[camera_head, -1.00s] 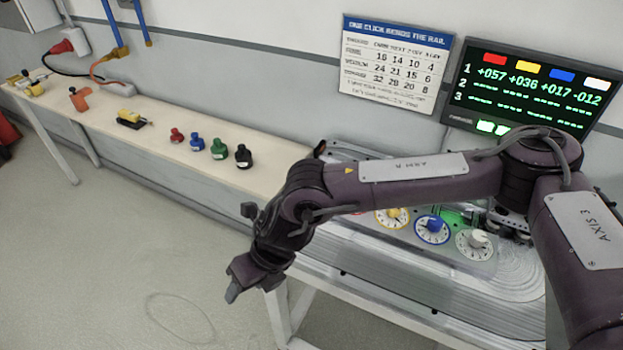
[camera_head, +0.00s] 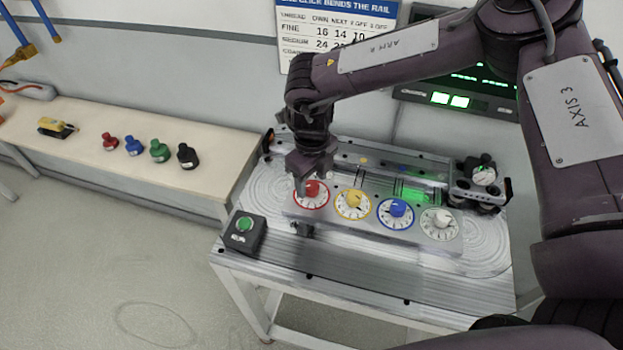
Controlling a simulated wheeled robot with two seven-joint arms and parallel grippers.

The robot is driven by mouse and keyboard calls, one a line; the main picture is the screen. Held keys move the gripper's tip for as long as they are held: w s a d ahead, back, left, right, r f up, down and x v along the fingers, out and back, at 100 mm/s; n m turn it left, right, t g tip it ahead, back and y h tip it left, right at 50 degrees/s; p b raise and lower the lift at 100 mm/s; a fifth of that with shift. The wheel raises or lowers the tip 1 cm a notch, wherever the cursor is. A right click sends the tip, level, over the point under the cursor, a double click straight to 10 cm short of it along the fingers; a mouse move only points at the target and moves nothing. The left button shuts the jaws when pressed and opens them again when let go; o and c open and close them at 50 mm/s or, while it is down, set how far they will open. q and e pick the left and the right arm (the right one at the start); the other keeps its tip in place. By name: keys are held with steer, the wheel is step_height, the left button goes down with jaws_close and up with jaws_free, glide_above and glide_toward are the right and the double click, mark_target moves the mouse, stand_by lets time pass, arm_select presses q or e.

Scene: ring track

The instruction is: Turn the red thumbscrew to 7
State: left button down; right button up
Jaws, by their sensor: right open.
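The red thumbscrew (camera_head: 312,189) stands in the middle of a white dial (camera_head: 312,205) with a red rim, leftmost in a row of dials on the metal track table. My right gripper (camera_head: 311,178) points down just above and behind it, with its jaws open. The fingers partly overlap the back of the dial. I cannot tell whether they touch the knob. The dial numbers are too small to read. My left gripper is not in view.
Yellow (camera_head: 354,200), blue (camera_head: 397,208) and white (camera_head: 442,217) thumbscrews stand to the right on the same panel. A box with a green button (camera_head: 245,224) sits at the front left. A small cart (camera_head: 481,176) is on the track at the right. Several coloured pieces stand on the wooden bench (camera_head: 215,165).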

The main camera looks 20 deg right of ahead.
steer(key=shift+w+f, duration=0.25)
steer(key=shift+f, duration=0.75)
steer(key=shift+w+d+f, duration=0.1)
steer(key=shift+f, duration=0.1)
steer(key=shift+r, duration=0.1)
steer(key=shift+c, duration=0.5)
steer(key=c, duration=0.9)
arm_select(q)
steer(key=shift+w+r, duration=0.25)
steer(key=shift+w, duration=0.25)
arm_select(e)
steer(key=shift+o, duration=0.2)
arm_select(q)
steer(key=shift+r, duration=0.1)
arm_select(e)
steer(key=shift+m, duration=0.4)
arm_select(q)
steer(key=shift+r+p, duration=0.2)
steer(key=shift+p, duration=0.25)
arm_select(e)
steer(key=shift+m, duration=2.4)
